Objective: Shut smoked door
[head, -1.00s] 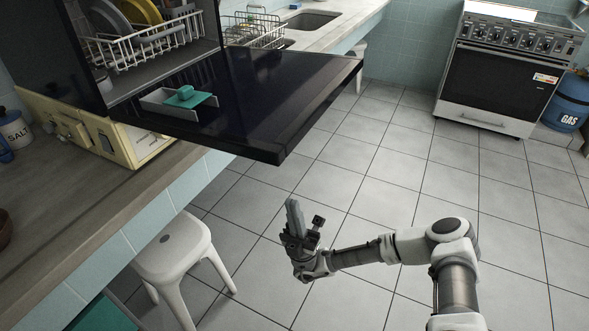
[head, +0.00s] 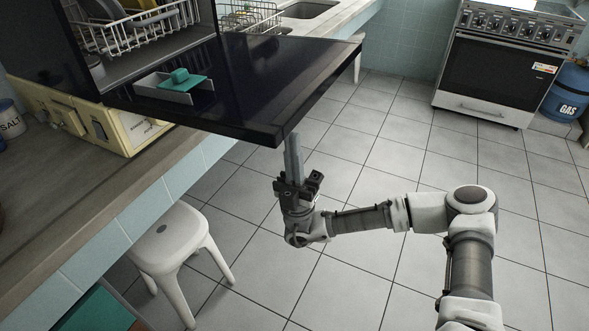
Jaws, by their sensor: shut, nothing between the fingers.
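The smoked door (head: 270,80) is a dark glossy panel on the front of a countertop dishwasher. It hangs open, folded down roughly flat, and juts out past the counter edge over the floor. The dishwasher's rack (head: 140,30) with plates shows inside at the upper left. My gripper (head: 291,140) is shut and empty, pointing up. Its fingertips are just below the near corner of the door in the picture; I cannot tell whether they touch its underside.
A small tray with a teal item (head: 181,79) is on the open door's inner face. A white stool (head: 176,243) stands at the counter's front, left of my arm. A stove (head: 503,65) and gas cylinder (head: 568,97) are far right. The tiled floor between is clear.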

